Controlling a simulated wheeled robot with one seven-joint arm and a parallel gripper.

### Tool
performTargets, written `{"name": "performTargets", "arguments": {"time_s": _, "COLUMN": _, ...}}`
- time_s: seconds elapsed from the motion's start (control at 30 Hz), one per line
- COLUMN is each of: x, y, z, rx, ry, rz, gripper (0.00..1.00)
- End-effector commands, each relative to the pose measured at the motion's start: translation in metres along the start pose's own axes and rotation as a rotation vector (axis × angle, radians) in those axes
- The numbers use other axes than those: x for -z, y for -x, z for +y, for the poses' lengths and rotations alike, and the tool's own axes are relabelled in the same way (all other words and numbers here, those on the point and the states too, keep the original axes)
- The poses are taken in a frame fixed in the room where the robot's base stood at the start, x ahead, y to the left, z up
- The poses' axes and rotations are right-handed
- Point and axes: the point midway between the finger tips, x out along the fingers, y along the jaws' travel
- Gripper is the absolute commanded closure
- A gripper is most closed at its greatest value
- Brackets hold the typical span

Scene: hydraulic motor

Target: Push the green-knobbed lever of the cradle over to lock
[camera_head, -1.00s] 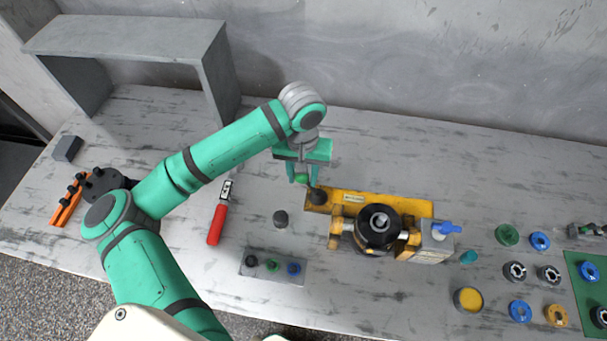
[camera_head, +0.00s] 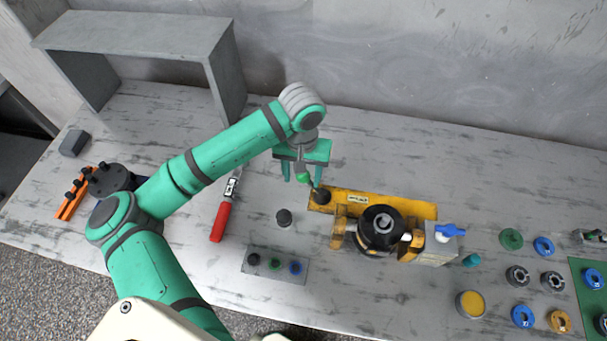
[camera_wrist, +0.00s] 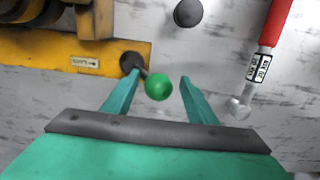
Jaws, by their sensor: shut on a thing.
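The green knob (camera_wrist: 158,87) tops a short dark lever on the yellow cradle (camera_wrist: 128,47). In the head view the knob (camera_head: 303,178) leans up and to the left of its dark round pivot (camera_head: 320,196). My gripper (camera_wrist: 162,76) has one finger on each side of the knob. Grey tabletop shows between the knob and the right finger, and a narrower gap shows at the left finger. My gripper (camera_head: 303,182) points down over the lever in the head view, its fingers apart.
A black motor body (camera_head: 381,231) sits in the cradle, with a blue-handled grey block (camera_head: 442,242) to its right. A red-handled tool (camera_head: 221,221) lies left of the lever. A dark cylinder (camera_head: 284,218) and a button plate (camera_head: 275,266) stand in front. The table behind the cradle is clear.

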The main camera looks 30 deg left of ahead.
Motion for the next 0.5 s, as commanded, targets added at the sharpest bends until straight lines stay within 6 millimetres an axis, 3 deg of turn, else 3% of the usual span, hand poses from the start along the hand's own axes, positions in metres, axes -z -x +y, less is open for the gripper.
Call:
{"name": "performTargets", "arguments": {"time_s": 0.3, "x": -0.001, "y": -0.001, "z": -0.001, "rx": 0.005, "ry": 0.002, "rz": -0.004, "gripper": 0.55}}
{"name": "performTargets", "arguments": {"time_s": 0.5, "x": 0.0, "y": 0.009, "z": 0.0, "rx": 0.002, "ry": 0.001, "rz": 0.0, "gripper": 0.55}}
